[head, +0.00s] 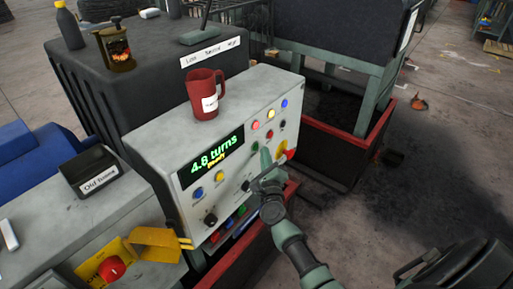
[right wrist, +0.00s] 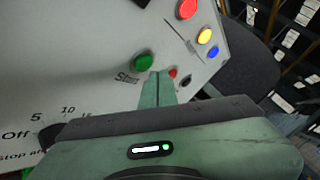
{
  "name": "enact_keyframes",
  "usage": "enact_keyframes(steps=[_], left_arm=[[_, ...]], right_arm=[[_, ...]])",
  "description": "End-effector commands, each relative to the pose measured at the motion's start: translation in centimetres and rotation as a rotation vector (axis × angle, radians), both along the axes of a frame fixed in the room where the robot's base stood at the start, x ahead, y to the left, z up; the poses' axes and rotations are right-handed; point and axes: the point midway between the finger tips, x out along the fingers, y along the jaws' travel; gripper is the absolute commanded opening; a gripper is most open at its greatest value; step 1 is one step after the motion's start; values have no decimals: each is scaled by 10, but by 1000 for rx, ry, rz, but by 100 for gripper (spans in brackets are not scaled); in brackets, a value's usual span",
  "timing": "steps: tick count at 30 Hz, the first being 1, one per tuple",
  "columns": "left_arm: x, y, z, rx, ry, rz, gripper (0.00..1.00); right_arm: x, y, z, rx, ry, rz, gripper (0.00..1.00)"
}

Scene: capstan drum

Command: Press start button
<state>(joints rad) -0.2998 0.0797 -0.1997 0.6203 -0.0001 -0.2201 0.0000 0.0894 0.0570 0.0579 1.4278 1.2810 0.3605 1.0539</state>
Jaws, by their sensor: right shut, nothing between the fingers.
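The green start button (head: 255,146) is on the front of the grey control box, right of the display (head: 211,158), which reads "4.8 turns" in green. In the right wrist view the green button (right wrist: 143,62) has the label "Start" beside it. My right gripper (head: 265,157) is shut and empty, with its fingertips just beside the button. In the right wrist view the fingertips (right wrist: 158,73) lie between the green button and a small red one (right wrist: 172,73). I cannot tell whether they touch the panel. My left gripper is not in view.
Other lit buttons, red (head: 255,125), yellow (head: 270,114) and blue (head: 284,103), sit above. A red mug (head: 205,95) stands on the box. A yellow bracket (head: 157,242) and a red mushroom button (head: 111,268) are at lower left. The floor at right is largely open.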

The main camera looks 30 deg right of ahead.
Motion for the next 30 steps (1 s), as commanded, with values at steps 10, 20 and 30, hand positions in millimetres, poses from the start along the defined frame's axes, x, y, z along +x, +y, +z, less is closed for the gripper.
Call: enact_keyframes(steps=[10, 20, 30], left_arm=[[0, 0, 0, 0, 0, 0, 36], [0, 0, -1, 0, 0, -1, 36], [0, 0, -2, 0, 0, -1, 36]], right_arm=[[0, 0, 0, 0, 0, 0, 0], [2, 1, 0, 1, 0, 0, 0], [8, 4, 0, 1, 0, 0, 0]])
